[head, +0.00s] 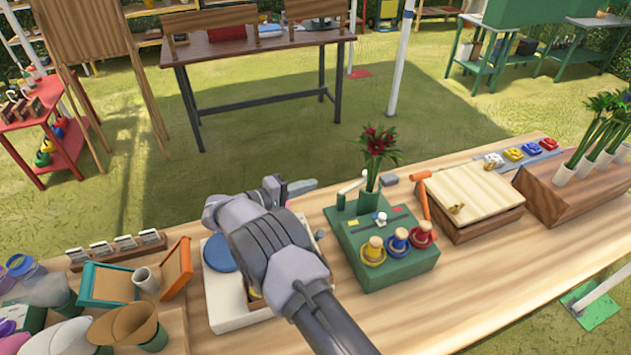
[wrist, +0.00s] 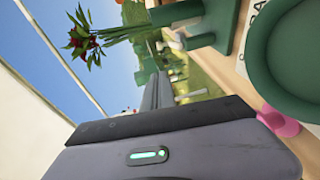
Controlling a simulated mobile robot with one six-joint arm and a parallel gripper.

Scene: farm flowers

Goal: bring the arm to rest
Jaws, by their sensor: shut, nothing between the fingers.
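My grey arm (head: 285,265) reaches up from the bottom of the head view and is bent above the wooden table (head: 460,290). My gripper (head: 302,187) is at its far end, pointing right, left of the green block (head: 385,252). It is shut with nothing between its fingers. In the wrist view its dark body with a green light fills the bottom, and its fingers (wrist: 152,88) are together. The arm hides part of a white tray (head: 225,310) below it.
The green block bears a red-flowered plant (head: 376,158) and several coloured ringed pegs. A wooden box (head: 466,195) with a lid and a planter (head: 560,195) stand further right. Bare tabletop lies at the front right.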

